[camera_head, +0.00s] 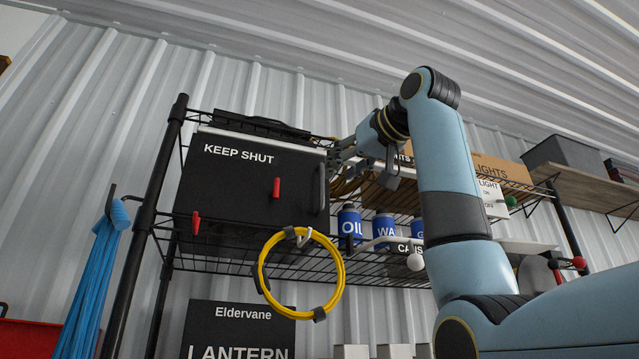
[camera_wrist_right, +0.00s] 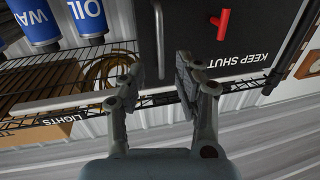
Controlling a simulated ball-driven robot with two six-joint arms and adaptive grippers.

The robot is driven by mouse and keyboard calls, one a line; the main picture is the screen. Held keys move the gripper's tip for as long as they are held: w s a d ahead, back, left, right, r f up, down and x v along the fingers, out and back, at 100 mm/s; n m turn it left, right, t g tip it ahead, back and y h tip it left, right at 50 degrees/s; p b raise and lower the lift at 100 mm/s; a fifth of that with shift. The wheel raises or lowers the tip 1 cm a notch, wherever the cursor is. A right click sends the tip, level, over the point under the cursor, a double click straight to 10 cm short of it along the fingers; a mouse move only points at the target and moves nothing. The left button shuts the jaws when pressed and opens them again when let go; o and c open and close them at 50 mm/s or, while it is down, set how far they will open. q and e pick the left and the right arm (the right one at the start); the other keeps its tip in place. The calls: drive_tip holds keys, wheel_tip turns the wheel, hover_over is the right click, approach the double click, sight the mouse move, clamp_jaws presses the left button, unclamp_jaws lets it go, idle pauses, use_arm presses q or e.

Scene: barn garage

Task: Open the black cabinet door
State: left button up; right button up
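The black cabinet door (camera_head: 235,185) is marked KEEP SHUT and appears closed. It also shows in the right wrist view (camera_wrist_right: 262,35), upside down. Its grey vertical bar handle (camera_head: 321,187) is near the door's right edge. In the wrist view the handle (camera_wrist_right: 159,42) lies ahead, in line with the gap between my fingers. My right gripper (camera_head: 340,156) is at the door's upper right corner, near the handle's top. In the wrist view my right gripper (camera_wrist_right: 160,75) is open with nothing held. My left gripper is not in view.
The cabinet stands on a black wire shelf (camera_head: 400,275). A yellow hose loop (camera_head: 262,262) hangs below the door's front. A red knob (camera_head: 276,188) is on the door. Blue bottles (camera_head: 349,222) stand right of the cabinet. A blue mop (camera_head: 92,280) hangs at left.

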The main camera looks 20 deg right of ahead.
sight(323, 184)
drive_tip(key=p+x, duration=0.2)
drive_tip(key=x, duration=0.3)
drive_tip(key=shift+w+a+r, duration=0.1)
drive_tip(key=shift+w+a, duration=0.05)
drive_tip(key=shift+w, duration=0.15)
drive_tip(key=shift+p+x, duration=0.55)
drive_tip(key=shift+x, duration=0.7)
drive_tip(key=shift+w, duration=0.1)
drive_tip(key=shift+c, duration=0.6)
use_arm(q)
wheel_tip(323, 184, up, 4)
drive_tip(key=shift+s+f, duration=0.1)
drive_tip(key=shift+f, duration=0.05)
use_arm(e)
clamp_jaws()
